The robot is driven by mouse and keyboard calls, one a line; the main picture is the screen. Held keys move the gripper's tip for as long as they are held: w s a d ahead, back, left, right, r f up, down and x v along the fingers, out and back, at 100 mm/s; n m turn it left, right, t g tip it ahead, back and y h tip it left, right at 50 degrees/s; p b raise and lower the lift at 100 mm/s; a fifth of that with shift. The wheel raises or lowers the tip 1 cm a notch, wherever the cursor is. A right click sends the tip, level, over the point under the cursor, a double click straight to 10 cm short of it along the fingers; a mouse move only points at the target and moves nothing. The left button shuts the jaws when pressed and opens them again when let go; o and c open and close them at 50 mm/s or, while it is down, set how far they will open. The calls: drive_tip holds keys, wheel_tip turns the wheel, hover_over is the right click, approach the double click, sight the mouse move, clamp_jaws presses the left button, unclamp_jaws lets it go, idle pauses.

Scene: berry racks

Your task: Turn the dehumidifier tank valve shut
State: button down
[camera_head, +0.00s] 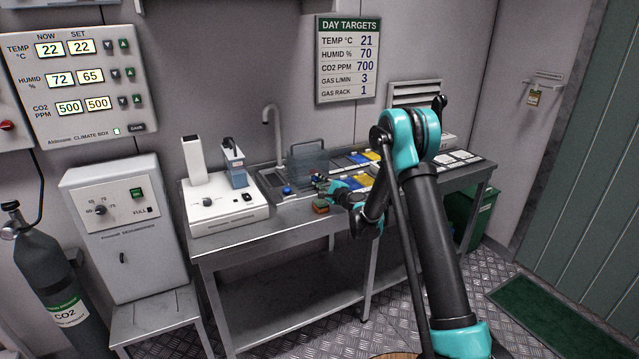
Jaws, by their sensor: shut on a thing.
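The dehumidifier tank (305,160) is a clear grey box with a handle, standing upright at the sink on the steel bench. My gripper (319,184) is at the tank's lower right front corner. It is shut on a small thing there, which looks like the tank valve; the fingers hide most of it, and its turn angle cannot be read. The dehumidifier (122,230) is a pale cabinet at the left, with a dial, a green switch and a FULL lamp that looks dark.
A small brown and green block (321,208) sits at the bench front just below my gripper. A curved tap (268,112) stands behind the tank. A white instrument (226,209) is to the left. A CO2 cylinder (48,275) stands far left. The floor in front is clear.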

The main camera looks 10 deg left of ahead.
drive_tip(key=c, duration=1.3)
unclamp_jaws()
drive_tip(key=shift+c, duration=0.2)
